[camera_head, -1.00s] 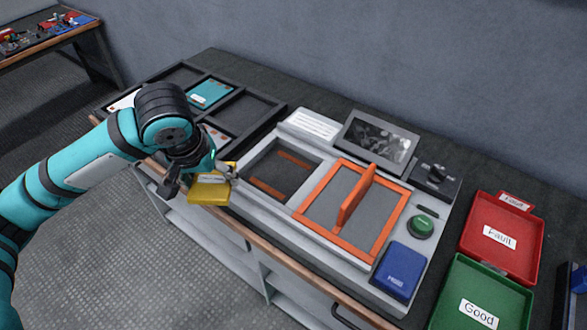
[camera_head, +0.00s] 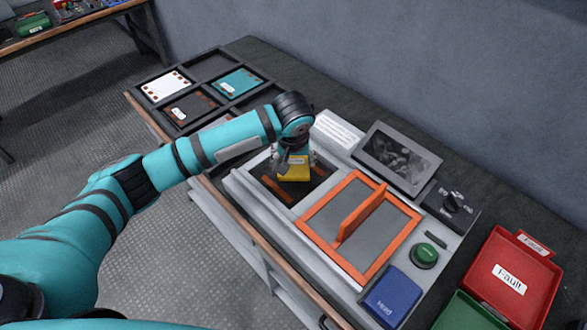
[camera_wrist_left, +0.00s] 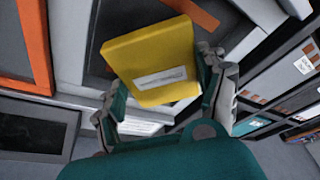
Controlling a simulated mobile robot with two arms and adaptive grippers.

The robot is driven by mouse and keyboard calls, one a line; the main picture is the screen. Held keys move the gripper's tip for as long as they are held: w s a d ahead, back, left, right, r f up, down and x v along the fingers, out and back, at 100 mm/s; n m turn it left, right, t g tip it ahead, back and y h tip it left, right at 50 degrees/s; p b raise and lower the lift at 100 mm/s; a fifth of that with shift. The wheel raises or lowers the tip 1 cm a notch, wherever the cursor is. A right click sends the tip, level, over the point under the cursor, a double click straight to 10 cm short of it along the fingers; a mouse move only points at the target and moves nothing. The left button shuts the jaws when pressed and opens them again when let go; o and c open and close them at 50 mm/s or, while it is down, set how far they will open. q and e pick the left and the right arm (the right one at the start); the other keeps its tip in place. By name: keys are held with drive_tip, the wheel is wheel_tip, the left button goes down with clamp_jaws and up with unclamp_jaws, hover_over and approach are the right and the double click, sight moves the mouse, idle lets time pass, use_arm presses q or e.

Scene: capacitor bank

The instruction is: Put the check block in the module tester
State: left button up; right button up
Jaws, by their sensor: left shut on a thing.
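The check block is a yellow block with a white label (camera_head: 294,169). My left gripper (camera_head: 293,160) is shut on it and holds it over the open recess of the module tester (camera_head: 232,184). In the left wrist view the yellow block (camera_wrist_left: 150,58) sits between the two fingers (camera_wrist_left: 160,85), tilted in the picture. Whether it touches the recess floor, I cannot tell. The recess (camera_head: 272,188) is dark with copper-coloured strips, partly hidden by the block and gripper. An orange-framed lid with an upright handle (camera_head: 360,215) lies to the right of the recess. My right gripper is not in view.
A black tray (camera_head: 163,112) with several modules stands at the left. Red (camera_head: 513,278) and green (camera_head: 470,312) bins stand at the right.

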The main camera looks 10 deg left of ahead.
sight(293, 166)
use_arm(q)
drive_tip(key=shift+f, duration=2)
drive_tip(key=o, duration=1.5)
drive_tip(key=shift+f, duration=0.15)
drive_tip(key=v, duration=1.2)
drive_tip(key=shift+a, duration=0.1)
